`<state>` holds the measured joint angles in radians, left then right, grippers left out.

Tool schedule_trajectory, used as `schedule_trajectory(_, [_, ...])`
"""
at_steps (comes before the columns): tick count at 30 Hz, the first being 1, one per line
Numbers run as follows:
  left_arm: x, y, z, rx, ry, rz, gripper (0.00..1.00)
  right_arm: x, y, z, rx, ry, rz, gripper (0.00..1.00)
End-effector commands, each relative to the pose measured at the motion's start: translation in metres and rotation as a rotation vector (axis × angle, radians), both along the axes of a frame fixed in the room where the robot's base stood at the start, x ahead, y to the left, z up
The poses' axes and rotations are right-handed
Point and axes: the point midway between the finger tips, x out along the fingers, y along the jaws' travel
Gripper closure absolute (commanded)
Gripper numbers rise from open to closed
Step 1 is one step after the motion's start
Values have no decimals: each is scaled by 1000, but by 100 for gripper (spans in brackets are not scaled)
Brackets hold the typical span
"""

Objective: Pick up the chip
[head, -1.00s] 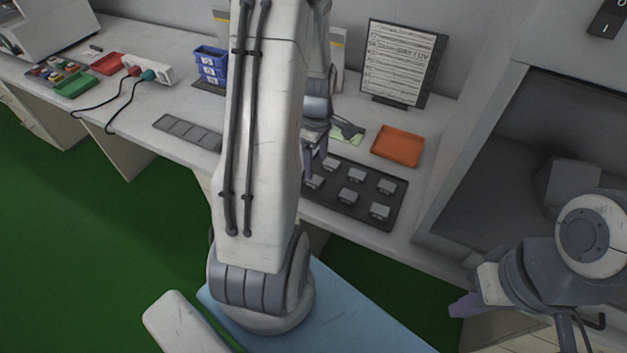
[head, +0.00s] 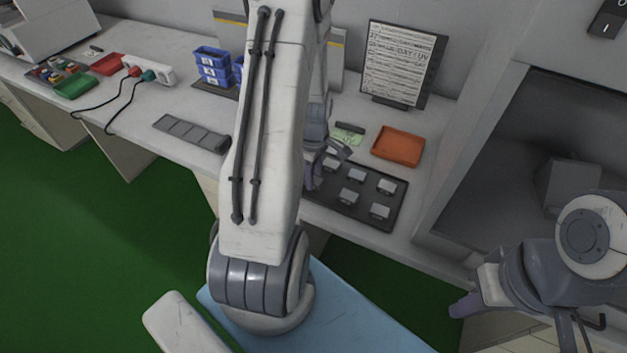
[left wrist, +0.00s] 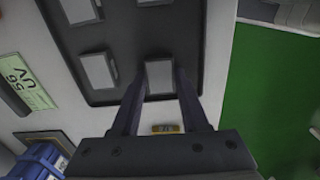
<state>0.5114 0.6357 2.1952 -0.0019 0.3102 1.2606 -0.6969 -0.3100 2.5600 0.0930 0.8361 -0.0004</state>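Several small grey chips sit in rows in a black tray (head: 366,200) on the bench; one chip (head: 357,175) shows clearly in the head view. My left gripper (head: 312,180) is low over the tray's left side, partly hidden by my own arm. In the left wrist view the open left fingers (left wrist: 162,72) reach down on either side of one chip (left wrist: 160,77) near the tray's edge. Narrow gaps seem to show beside it; contact is unclear. My right gripper (head: 466,305) hangs away from the bench at the lower right, its finger opening unclear.
An orange tray (head: 398,146) and a document stand (head: 400,62) are behind the chips. A green label (head: 347,136) lies near the tray. Blue bins (head: 211,67) and a grey strip (head: 190,133) lie left. A cabinet wall (head: 470,130) rises at the right.

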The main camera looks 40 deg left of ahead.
Motion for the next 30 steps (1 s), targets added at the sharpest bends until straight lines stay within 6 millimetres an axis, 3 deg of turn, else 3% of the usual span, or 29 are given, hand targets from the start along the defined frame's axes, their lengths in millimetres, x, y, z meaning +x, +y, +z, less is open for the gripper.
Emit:
schedule_trajectory(11, [0,0,4,0,-1,0,100,0,0,0,0,0,0,100])
schedule_trajectory(19, [2,1,42,3,-6,-1,100,0,0,2,0,0,0,100])
schedule_trajectory(30, [25,-77,89,1,-3,-8,100,0,0,0,0,0,0,100])
